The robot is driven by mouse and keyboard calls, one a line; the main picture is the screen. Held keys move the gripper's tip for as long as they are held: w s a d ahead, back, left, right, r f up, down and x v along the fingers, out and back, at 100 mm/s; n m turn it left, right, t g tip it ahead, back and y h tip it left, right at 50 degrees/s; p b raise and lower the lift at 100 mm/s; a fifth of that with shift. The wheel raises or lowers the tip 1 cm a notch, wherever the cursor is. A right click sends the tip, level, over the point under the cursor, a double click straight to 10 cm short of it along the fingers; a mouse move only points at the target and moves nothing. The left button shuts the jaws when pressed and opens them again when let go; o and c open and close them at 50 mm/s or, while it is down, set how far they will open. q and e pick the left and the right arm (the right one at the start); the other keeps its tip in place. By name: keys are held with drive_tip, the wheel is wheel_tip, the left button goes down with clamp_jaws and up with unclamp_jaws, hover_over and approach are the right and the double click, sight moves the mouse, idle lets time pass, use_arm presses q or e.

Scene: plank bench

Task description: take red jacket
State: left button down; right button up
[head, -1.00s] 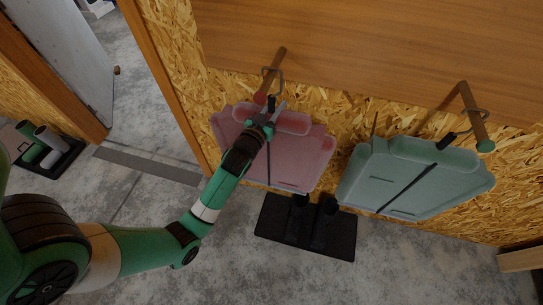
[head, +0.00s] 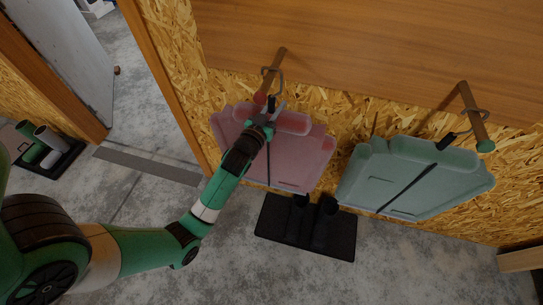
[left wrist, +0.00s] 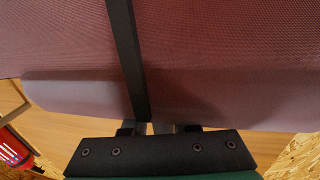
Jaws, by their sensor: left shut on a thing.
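The red jacket (head: 302,158), a faded pinkish red with a dark centre strip, hangs by a metal hook from a wooden peg with a red tip (head: 273,72). My left gripper (head: 268,114) is at the jacket's top middle, just under the hook, and is shut on it there. The exact spot between the fingers is hard to see. In the left wrist view the jacket (left wrist: 225,50) fills most of the picture, and its dark strip runs down to the fingers (left wrist: 150,128). My right gripper is not in view.
A green jacket (head: 415,178) hangs from a green-tipped peg (head: 476,118) to the right. Black boots (head: 324,222) stand on a black tray (head: 275,238) below the red jacket. The chipboard wall (head: 165,80) is behind. A door (head: 80,60) and open floor lie left.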

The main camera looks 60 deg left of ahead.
use_arm(q)
drive_tip(key=shift+r, duration=0.25)
idle(0.4)
